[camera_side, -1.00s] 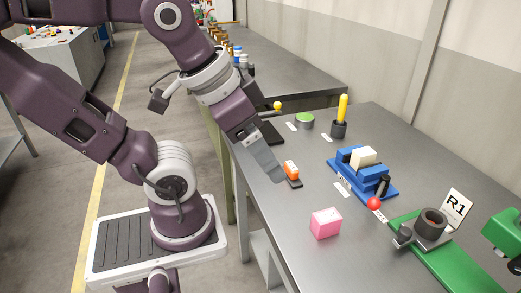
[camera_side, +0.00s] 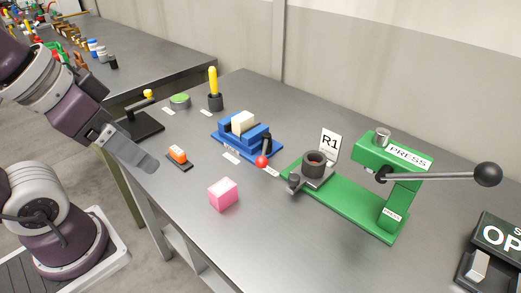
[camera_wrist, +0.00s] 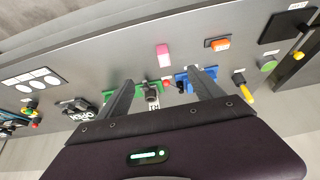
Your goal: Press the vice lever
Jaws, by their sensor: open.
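The blue vice (camera_side: 240,142) stands on the steel table, with a cream block (camera_side: 243,122) between its jaws. Its lever shows as a short dark rod ending in a red ball (camera_side: 261,161) at the vice's front right. In the wrist view, the red ball (camera_wrist: 166,83) and the blue vice (camera_wrist: 182,82) show beyond my fingers, with the vice partly hidden by one finger. My gripper (camera_side: 148,165) is open and empty near the table's left edge, left of the vice and apart from it. The wrist view shows its spread fingers (camera_wrist: 170,78).
A green press (camera_side: 385,180) with a long handle and a grey cup (camera_side: 314,163) stand to the right. A yellow-handled tool (camera_side: 213,85) stands behind.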

